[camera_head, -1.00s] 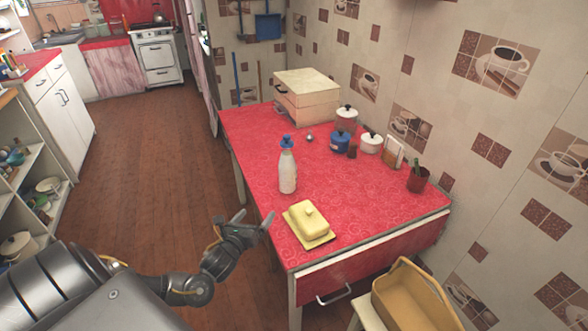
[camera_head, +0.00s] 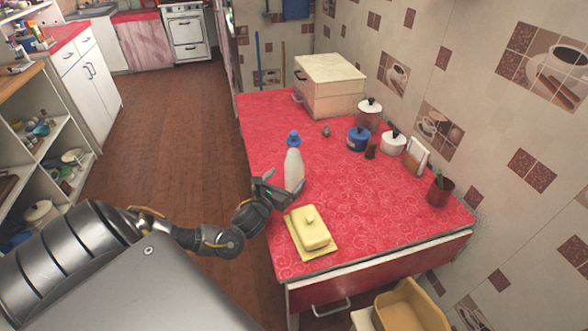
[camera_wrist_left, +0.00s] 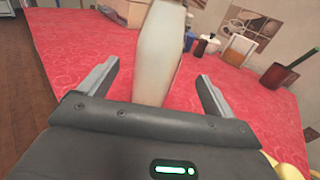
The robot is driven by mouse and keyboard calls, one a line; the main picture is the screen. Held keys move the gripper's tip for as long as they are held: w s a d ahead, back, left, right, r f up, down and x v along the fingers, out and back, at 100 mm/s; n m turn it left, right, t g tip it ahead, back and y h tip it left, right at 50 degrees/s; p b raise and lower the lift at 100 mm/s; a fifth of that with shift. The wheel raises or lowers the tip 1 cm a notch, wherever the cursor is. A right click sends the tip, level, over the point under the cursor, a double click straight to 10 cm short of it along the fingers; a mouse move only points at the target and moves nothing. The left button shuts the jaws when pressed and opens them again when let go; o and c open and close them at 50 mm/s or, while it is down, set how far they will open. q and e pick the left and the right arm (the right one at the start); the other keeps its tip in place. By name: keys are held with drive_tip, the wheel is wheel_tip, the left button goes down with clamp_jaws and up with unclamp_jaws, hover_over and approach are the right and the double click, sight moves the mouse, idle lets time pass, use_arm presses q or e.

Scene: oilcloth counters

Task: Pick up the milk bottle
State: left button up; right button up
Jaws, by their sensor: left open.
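The milk bottle (camera_head: 294,172) is white with a blue cap and stands upright on the red table, behind the yellow butter dish. My left gripper (camera_head: 284,182) is open at the bottle's near left side. In the left wrist view the bottle (camera_wrist_left: 159,52) rises just ahead, between the two spread fingers (camera_wrist_left: 156,82) as seen from there. Its top is cut off by the picture edge, and its base is hidden behind the gripper body. I cannot tell whether a finger touches it. My right gripper is not in view.
The yellow butter dish (camera_head: 311,228) stands close in front of the gripper. A wooden bread box (camera_head: 330,88), a blue pot (camera_head: 358,139), a white pot (camera_head: 392,144) and a red cup (camera_head: 440,191) stand farther back and right. The red tabletop (camera_head: 365,205) is clear right of the bottle.

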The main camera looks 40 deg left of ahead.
sight(294, 167)
use_arm(q)
drive_tip(key=shift+w+a, duration=0.1)
drive_tip(key=shift+w, duration=0.55)
drive_tip(key=shift+w+f, duration=0.1)
drive_tip(key=shift+w, duration=0.05)
drive_tip(key=shift+a, duration=0.1)
drive_tip(key=shift+w+a, duration=0.1)
drive_tip(key=w, duration=0.2)
drive_tip(key=w+a+p, duration=0.1)
drive_tip(key=w, duration=0.1)
drive_tip(key=shift+w+f, duration=0.15)
drive_tip(key=shift+w, duration=0.2)
drive_tip(key=shift+c, duration=0.5)
drive_tip(key=c, duration=1.5)
drive_tip(key=shift+c, duration=0.6)
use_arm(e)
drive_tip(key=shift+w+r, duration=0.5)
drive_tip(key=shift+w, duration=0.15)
